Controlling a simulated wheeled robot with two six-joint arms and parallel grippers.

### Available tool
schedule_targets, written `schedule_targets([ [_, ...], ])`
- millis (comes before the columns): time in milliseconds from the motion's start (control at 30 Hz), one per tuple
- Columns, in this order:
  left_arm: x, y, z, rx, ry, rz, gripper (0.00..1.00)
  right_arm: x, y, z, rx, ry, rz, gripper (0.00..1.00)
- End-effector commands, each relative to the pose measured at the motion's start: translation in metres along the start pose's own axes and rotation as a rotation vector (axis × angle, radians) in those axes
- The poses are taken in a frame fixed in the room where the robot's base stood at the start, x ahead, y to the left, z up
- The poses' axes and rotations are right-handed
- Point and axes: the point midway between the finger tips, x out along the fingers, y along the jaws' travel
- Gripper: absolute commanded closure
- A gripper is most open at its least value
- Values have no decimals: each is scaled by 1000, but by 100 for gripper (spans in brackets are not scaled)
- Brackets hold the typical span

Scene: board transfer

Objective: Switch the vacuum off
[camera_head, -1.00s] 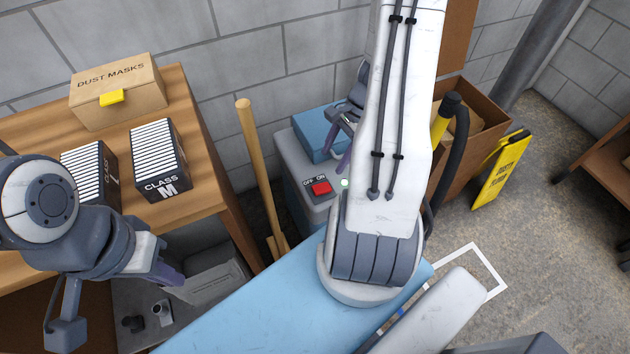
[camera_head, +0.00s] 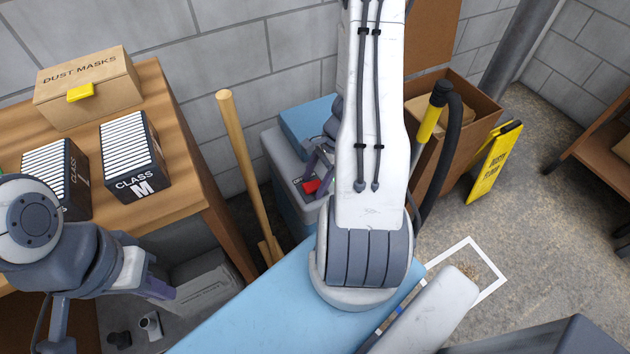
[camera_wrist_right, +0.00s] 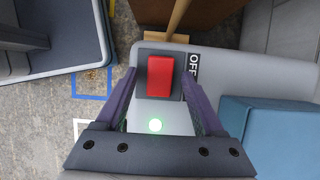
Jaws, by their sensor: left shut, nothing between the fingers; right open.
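The vacuum is a grey box (camera_head: 282,165) with a blue top part (camera_head: 303,117), behind my right arm in the head view. Its red rocker switch (camera_head: 311,186) sits in a dark plate, and also shows in the right wrist view (camera_wrist_right: 160,76) beside a label reading OFF. A green lamp (camera_wrist_right: 155,125) glows near the switch. My right gripper (camera_head: 318,158) is open, its fingers on either side of the switch in the wrist view (camera_wrist_right: 161,82); I cannot tell whether they touch it. My left gripper (camera_head: 168,287) is shut and empty at lower left, away from the vacuum.
A wooden handle (camera_head: 243,165) stands left of the vacuum. A hose with a yellow grip (camera_head: 430,122) and a cardboard box (camera_head: 470,140) stand to its right. A blue board (camera_head: 265,315) lies in front. A wooden bench (camera_head: 185,150) with boxes is at left.

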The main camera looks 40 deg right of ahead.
Motion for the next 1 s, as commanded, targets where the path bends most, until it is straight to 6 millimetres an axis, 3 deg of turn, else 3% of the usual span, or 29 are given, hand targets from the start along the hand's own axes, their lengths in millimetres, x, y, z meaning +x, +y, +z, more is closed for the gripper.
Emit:
schedule_targets([
  [133, 0, 0, 0, 0, 0, 0, 100, 0, 0, 0, 0, 0, 0, 30],
  [167, 0, 0, 0, 0, 0, 0, 100, 0, 0, 0, 0, 0, 0, 38],
  [300, 0, 0, 0, 0, 0, 0, 100, 0, 0, 0, -1, 0, 0, 91],
  [333, 0, 0, 0, 0, 0, 0, 100, 0, 0, 0, -1, 0, 0, 100],
  [567, -2, 0, 0, 0, 0, 0, 100, 0, 0, 4, -4, 45, 4, 100],
  [1000, -23, 2, -1, 0, 0, 0, 100, 2, 1, 13, -3, 381, 5, 100],
])
